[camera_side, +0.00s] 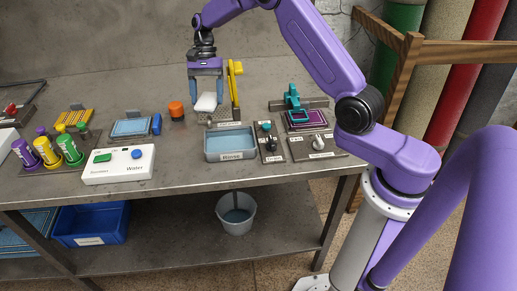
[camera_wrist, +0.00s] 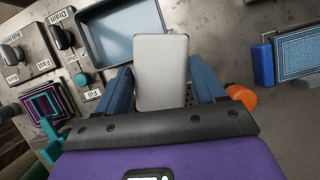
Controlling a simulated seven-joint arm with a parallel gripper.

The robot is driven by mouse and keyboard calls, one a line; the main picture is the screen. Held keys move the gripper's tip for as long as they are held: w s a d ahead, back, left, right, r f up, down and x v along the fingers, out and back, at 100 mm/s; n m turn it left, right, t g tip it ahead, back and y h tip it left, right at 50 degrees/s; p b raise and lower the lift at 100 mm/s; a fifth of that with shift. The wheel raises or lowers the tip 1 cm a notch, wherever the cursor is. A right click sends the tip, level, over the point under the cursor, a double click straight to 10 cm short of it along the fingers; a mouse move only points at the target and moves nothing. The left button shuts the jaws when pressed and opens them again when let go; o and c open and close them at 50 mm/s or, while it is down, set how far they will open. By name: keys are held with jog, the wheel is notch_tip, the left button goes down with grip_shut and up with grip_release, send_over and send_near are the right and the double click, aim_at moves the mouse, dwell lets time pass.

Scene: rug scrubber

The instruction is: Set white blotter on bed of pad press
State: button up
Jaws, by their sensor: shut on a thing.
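My gripper (camera_side: 206,97) is shut on the white blotter (camera_side: 206,103), a pale rounded block held above the bench behind the blue basin. In the wrist view the blotter (camera_wrist: 160,72) sits between the two blue fingers of my gripper (camera_wrist: 162,84). A yellow upright with a grey perforated plate (camera_side: 235,84) stands just behind and right of my gripper. A teal clamp-like fixture (camera_side: 292,97) with a purple-edged frame (camera_side: 305,118) stands farther right. No label shows which of these is the pad press, and its bed cannot be made out.
The blue basin (camera_side: 231,145) is in front of my gripper, with knob panels (camera_side: 312,147) to its right. An orange knob-like piece (camera_side: 176,110) and a blue framed pad (camera_side: 131,128) are left. A white control box (camera_side: 118,164) and several bottles (camera_side: 46,151) stand farther left.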

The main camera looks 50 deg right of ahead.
aim_at(209, 95)
jog(key=s+f+n+h, duration=0.1)
jog(key=s+n, duration=0.2)
jog(key=s, duration=0.3)
jog(key=s+f+n+g+h, duration=0.1)
jog(key=s+n, duration=0.3)
jog(key=s, duration=0.1)
jog(key=s+d+f+n+h, duration=0.1)
jog(key=s+n, duration=0.2)
jog(key=s, duration=0.3)
jog(key=shift+s+d+f+n+g+h, duration=0.1)
jog(key=shift+s+f+n+g+h, duration=0.1)
jog(key=shift+s+n+g+h, duration=0.15)
